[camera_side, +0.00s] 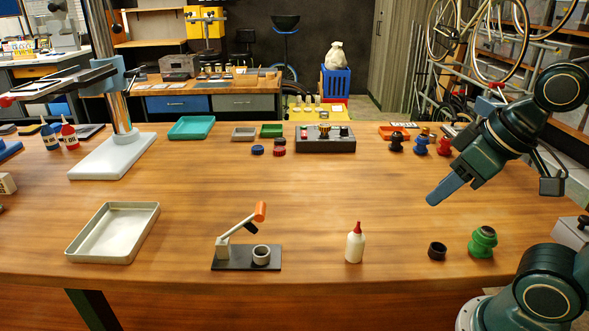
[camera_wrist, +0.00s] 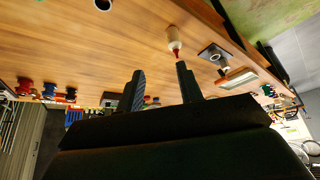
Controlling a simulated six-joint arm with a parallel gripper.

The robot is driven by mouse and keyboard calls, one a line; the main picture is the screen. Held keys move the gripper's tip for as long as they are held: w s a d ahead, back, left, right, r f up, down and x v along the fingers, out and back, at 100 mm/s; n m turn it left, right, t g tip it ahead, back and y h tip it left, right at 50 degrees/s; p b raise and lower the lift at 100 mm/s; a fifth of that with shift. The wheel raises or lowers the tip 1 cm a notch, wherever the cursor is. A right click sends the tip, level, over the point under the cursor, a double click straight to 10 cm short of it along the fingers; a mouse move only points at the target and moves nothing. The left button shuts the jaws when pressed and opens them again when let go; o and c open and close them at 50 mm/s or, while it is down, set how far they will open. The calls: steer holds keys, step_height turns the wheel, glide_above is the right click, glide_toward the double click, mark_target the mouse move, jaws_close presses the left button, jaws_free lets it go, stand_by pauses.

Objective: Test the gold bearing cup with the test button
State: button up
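A dark grey console (camera_side: 340,144) stands at the back middle of the bench. A red button-like spot (camera_side: 304,134) shows on its left side, and a small gold-brown part (camera_side: 323,131) sits on its top middle. I cannot tell for sure whether this part is the gold bearing cup, or which control is the test button. My gripper (camera_side: 436,199) hangs above the right part of the bench, well apart from the console. In the wrist view its two fingers (camera_wrist: 162,82) are apart with nothing between them. The console shows small and partly hidden behind a finger there.
A white bottle with a red tip (camera_side: 355,245), a black ring (camera_side: 437,251) and a green knob-like part (camera_side: 482,242) stand at front right. A lever press (camera_side: 228,254) and a metal tray (camera_side: 85,254) are front left. Red, blue and black pieces (camera_side: 421,145) stand back right. The bench centre is clear.

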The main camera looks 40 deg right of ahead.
jaws_close()
stand_by(1.6)
